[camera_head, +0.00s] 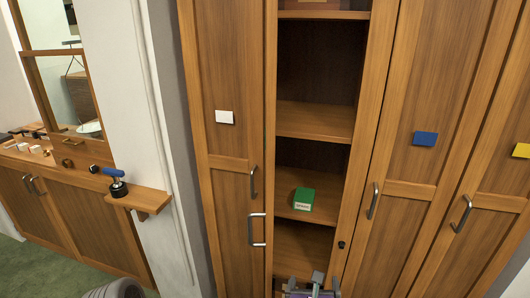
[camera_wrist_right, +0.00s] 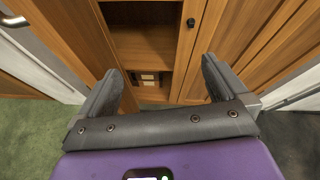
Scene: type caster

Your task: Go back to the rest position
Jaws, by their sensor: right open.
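My right gripper (camera_head: 314,286) shows at the bottom edge of the head view, in front of the open cabinet bay. In the right wrist view my right gripper (camera_wrist_right: 160,72) has its two fingers wide apart with nothing between them. The cabinet's open shelves lie beyond the fingers. A green and white box (camera_head: 304,199) stands on a shelf of the open bay, above and apart from my right gripper. My left gripper is not in view.
Closed wooden doors with metal handles flank the bay, marked with a white tag (camera_head: 224,117), a blue tag (camera_head: 425,139) and a yellow tag (camera_head: 521,150). At left a small wall shelf (camera_head: 140,200) holds a blue-handled tool (camera_head: 116,182). Green floor (camera_wrist_right: 30,130) shows below.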

